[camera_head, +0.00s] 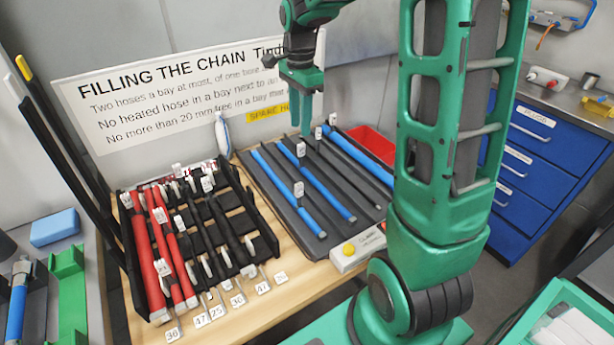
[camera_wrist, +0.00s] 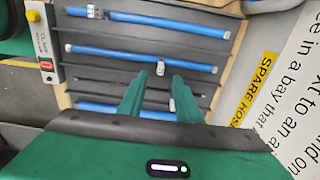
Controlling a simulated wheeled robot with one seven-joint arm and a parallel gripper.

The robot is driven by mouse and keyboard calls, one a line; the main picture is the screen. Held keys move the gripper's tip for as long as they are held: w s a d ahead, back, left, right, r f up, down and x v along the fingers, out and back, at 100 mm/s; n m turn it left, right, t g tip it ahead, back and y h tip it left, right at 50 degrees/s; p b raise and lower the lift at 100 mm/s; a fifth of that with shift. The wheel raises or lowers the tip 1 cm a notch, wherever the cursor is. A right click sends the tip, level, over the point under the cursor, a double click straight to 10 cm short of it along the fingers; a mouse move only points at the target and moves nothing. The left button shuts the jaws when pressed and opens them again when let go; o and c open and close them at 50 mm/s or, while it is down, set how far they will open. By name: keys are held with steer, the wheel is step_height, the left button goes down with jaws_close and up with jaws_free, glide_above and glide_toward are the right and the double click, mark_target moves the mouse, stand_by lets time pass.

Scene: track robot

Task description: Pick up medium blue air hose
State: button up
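Three blue air hoses lie in a dark grooved rack: a left hose (camera_head: 275,174), a middle hose (camera_head: 325,190) and a thicker-looking right hose (camera_head: 360,158). I cannot be sure which one is medium. My gripper (camera_head: 305,133) is over the back part of the rack. Its fingers (camera_wrist: 157,84) are apart and hold nothing. Their tips show near the middle hose's white tag (camera_wrist: 160,68).
A black rack (camera_head: 262,225) with red and black hoses stands left of the blue hoses. A white box (camera_head: 345,262) with a yellow button sits at the front. A red bin (camera_head: 372,142) and a sign (camera_head: 165,90) are behind. Blue drawers (camera_head: 535,150) stand right.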

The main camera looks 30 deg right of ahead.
mark_target(301, 155)
step_height(301, 155, down, 11)
steer(key=shift+w+d+r, duration=0.1)
steer(key=shift+d+r, duration=0.05)
steer(key=shift+r, duration=0.05)
stand_by(0.4)
jaws_close()
